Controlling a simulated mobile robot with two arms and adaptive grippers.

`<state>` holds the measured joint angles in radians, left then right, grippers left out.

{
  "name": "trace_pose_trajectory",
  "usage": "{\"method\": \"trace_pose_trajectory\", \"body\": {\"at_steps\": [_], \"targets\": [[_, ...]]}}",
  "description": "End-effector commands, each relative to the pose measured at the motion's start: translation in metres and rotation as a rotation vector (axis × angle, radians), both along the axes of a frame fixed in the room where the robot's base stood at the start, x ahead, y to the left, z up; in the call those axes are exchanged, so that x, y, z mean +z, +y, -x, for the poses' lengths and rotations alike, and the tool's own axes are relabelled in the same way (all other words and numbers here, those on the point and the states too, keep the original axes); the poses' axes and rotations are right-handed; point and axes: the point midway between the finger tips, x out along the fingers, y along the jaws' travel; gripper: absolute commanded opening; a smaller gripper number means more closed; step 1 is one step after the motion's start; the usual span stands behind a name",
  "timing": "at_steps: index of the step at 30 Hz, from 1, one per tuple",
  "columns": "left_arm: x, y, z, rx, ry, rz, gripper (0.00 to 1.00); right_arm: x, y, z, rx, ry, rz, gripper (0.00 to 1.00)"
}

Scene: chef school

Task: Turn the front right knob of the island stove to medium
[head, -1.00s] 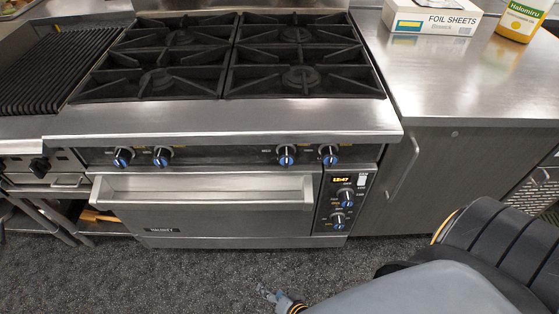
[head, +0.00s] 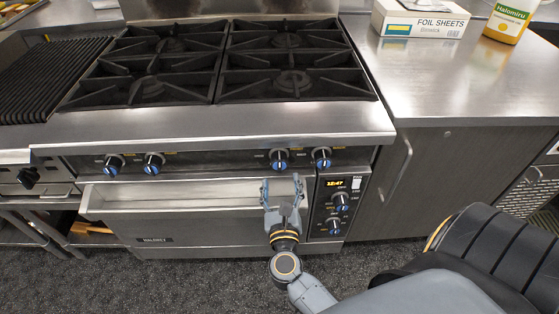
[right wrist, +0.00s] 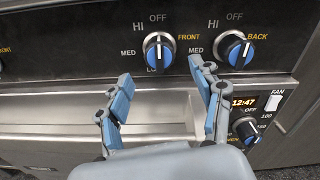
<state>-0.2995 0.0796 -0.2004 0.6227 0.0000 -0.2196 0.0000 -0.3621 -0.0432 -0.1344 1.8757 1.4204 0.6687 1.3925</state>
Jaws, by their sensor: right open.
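The island stove (head: 215,122) fills the middle of the head view. Its front right knob (head: 279,159), blue and black, is the left one of the right-hand pair. In the right wrist view this knob (right wrist: 158,50) is labelled FRONT, and its white mark appears to point up towards OFF. MED is printed to its left. My right gripper (head: 282,184) is open and empty, just below the knob and in front of the oven door. In the right wrist view its fingers (right wrist: 161,74) point up at the knob, spread to either side, apart from it. My left gripper is out of view.
The BACK knob (right wrist: 234,50) sits close to the right of the FRONT knob. Oven controls (head: 338,205) stand at lower right. A foil box (head: 420,18) and a yellow container (head: 507,20) are on the right counter.

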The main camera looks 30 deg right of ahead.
Motion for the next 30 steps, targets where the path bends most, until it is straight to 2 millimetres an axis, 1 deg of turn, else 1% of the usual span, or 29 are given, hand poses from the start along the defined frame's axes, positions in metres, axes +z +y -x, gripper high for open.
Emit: {"method": "trace_pose_trajectory", "body": {"at_steps": [1, 3, 6, 10, 15, 24, 29, 30], "targets": [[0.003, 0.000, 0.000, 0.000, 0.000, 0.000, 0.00, 0.003, -0.006, -0.011, 0.001, -0.003, 0.003, 0.66], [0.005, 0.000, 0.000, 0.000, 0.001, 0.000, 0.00, 0.003, -0.014, -0.024, 0.001, -0.001, 0.003, 0.66], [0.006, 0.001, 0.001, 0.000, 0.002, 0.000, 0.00, 0.001, -0.024, -0.039, 0.001, -0.001, 0.004, 0.66], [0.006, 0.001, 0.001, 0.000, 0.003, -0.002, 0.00, 0.000, -0.033, -0.055, 0.002, 0.000, 0.003, 0.66], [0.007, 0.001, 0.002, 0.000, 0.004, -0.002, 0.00, 0.000, -0.039, -0.064, 0.002, 0.002, 0.004, 0.66], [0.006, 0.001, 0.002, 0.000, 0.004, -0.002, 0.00, -0.001, -0.040, -0.065, 0.002, 0.003, 0.003, 0.66], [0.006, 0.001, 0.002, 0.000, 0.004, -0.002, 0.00, -0.001, -0.040, -0.065, 0.002, 0.003, 0.003, 0.33], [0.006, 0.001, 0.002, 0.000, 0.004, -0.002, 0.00, -0.001, -0.040, -0.065, 0.002, 0.003, 0.003, 0.25]]}}
